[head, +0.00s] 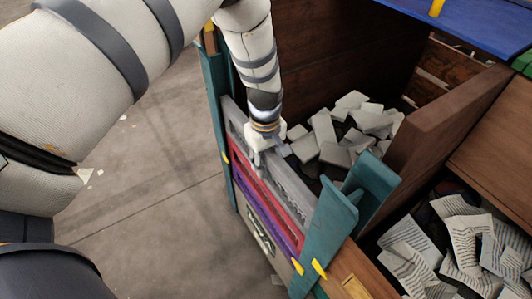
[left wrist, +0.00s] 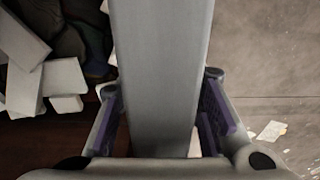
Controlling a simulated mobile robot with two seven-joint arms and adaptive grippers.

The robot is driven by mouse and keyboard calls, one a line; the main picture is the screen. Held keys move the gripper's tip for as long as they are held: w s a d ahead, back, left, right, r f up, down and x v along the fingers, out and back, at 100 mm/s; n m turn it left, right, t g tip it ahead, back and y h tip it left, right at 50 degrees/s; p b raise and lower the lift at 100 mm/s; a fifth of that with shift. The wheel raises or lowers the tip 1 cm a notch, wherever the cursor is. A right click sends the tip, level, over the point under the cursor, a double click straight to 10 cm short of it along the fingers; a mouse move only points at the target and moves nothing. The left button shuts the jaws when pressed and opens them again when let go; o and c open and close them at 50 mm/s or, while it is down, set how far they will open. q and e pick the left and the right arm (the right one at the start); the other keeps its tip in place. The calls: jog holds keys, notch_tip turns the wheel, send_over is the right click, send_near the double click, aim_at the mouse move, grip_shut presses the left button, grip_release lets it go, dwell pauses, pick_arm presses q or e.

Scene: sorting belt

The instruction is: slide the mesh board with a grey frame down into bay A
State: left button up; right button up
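The mesh board with a grey frame (head: 292,186) stands on edge between two teal posts, one at the far end (head: 214,100) and one at the near end (head: 328,225). It is above a red-framed board. I cannot tell if they touch. No bay letter is readable. My left gripper (head: 267,155) points down over the board's top edge, a finger on each side. In the left wrist view, the grey top bar (left wrist: 160,70) runs between the purple finger pads, which lie close along both sides. The gripper looks shut on it. My right gripper is not in view.
Red (head: 270,188) and purple (head: 262,208) framed boards sit lower in the same stack. Behind it, a brown-walled bin (head: 440,115) holds pale blocks (head: 335,153). Crumpled printed papers (head: 465,240) lie at lower right. The floor to the left is mostly clear.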

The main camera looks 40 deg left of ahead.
pick_arm(q)
notch_tip(320, 180, up, 12)
jog(key=shift+s, duration=0.1)
dwell(0.4)
dwell(0.3)
